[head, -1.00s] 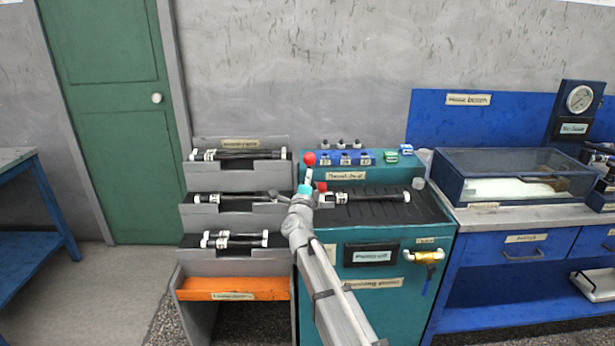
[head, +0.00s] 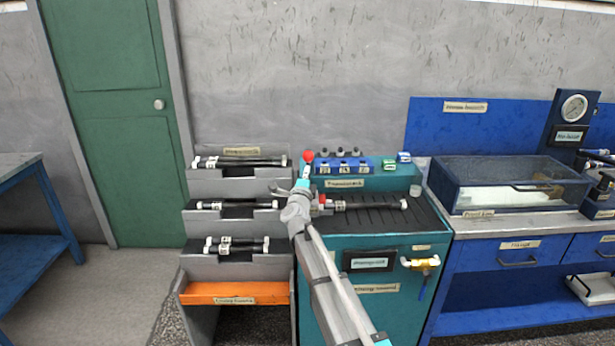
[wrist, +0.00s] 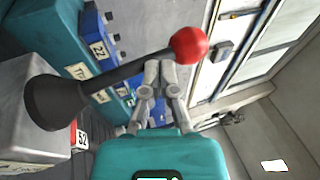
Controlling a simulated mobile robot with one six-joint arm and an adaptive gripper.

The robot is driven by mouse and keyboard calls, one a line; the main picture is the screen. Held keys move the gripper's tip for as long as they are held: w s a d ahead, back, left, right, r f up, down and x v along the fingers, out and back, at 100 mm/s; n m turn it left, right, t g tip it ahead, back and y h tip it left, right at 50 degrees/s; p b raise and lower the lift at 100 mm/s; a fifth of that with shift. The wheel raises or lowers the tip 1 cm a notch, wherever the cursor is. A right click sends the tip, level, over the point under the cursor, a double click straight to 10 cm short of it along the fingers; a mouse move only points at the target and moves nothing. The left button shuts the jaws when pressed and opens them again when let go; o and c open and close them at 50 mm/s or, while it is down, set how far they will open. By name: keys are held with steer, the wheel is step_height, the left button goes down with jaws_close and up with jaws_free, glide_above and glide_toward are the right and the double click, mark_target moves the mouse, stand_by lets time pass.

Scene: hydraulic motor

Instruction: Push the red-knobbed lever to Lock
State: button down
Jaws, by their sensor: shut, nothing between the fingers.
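The lever has a red ball knob (wrist: 189,45), a dark shaft (wrist: 128,71) and a black cone-shaped boot (wrist: 55,103). In the wrist view the shaft slants up from the boot at left to the knob. The knob (head: 308,156) also shows in the head view, above my arm's end at the left edge of the teal machine (head: 395,245). My gripper (wrist: 160,66) is shut and empty. Its fingertips are at the shaft just below the knob; whether they touch it is unclear. In the head view my arm hides the lever's base. I cannot read a Lock mark.
A grey stepped rack (head: 200,188) with dark cylinders stands left of the machine. Another cylinder (head: 365,205) lies on the machine's ribbed top. Small blue labelled blocks (head: 343,167) stand behind it. A blue bench (head: 500,235) with a clear-topped case stands at right.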

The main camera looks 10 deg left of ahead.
steer(key=shift+w+a, duration=0.15)
steer(key=shift+w, duration=0.55)
steer(key=shift+w+a, duration=0.15)
steer(key=shift+w, duration=0.55)
steer(key=shift+w+r, duration=0.1)
steer(key=s+r+p, duration=0.3)
steer(key=s, duration=0.3)
steer(key=s+r+p, duration=0.2)
steer(key=s, duration=0.5)
steer(key=shift+r+p, duration=0.4)
steer(key=shift+n, duration=0.3)
